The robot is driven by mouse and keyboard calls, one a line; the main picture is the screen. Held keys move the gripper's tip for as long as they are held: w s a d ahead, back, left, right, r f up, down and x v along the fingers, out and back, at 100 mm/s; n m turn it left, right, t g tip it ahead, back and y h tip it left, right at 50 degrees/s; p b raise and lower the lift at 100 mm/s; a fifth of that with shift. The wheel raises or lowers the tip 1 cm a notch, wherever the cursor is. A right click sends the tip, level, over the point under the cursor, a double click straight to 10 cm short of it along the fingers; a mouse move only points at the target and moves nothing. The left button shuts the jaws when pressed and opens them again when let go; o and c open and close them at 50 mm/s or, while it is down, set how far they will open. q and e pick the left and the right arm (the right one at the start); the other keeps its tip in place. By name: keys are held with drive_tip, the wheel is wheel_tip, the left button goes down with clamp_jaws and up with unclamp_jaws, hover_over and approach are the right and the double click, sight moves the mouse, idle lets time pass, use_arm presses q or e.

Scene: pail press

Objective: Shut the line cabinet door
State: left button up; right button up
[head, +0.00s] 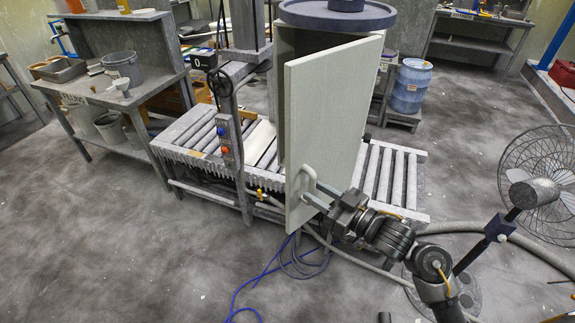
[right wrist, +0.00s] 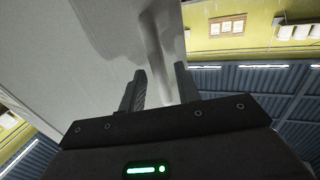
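The line cabinet door (head: 332,110) is a tall pale grey-green panel. It stands open, swung out from the cabinet (head: 284,50) toward me, and hides most of the cabinet's inside. A pale bar handle (head: 306,184) is on the door's lower part. My right gripper (head: 314,192) is at this handle, its fingers apart. In the right wrist view, the door (right wrist: 110,35) fills the upper left and the handle (right wrist: 158,45) lies in line with the gap between the fingers (right wrist: 160,78). I cannot tell whether they touch it. My left gripper is not in view.
A roller conveyor (head: 388,175) runs under and behind the door. A control box (head: 229,140) stands left of the cabinet. A fan (head: 540,180) stands at the right. A grey hose (head: 470,228) and blue cable (head: 262,275) lie on the floor. The front left floor is clear.

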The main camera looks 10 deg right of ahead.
sight(304, 182)
drive_tip(key=shift+w+a, duration=0.35)
drive_tip(key=shift+w, duration=0.05)
drive_tip(key=shift+c, duration=0.3)
clamp_jaws()
drive_tip(key=shift+w+d+x, duration=0.15)
drive_tip(key=shift+x, duration=1.3)
drive_tip(key=shift+w+d+x, duration=0.1)
drive_tip(key=shift+d+x, duration=0.1)
drive_tip(key=shift+x, duration=1.25)
drive_tip(key=shift+r, duration=0.1)
drive_tip(key=shift+w+a+b, duration=0.2)
drive_tip(key=shift+w+a, duration=0.1)
drive_tip(key=shift+w, duration=0.65)
drive_tip(key=shift+w+a+b, duration=0.15)
drive_tip(key=shift+w+a, duration=0.15)
drive_tip(key=shift+w, duration=0.65)
drive_tip(key=shift+w+a+b, duration=0.2)
drive_tip(key=shift+w+a, duration=0.05)
drive_tip(key=shift+w, duration=0.7)
drive_tip(key=shift+w+a+b, duration=0.15)
drive_tip(key=shift+w+b, duration=0.7)
drive_tip(key=shift+w, duration=2.1)
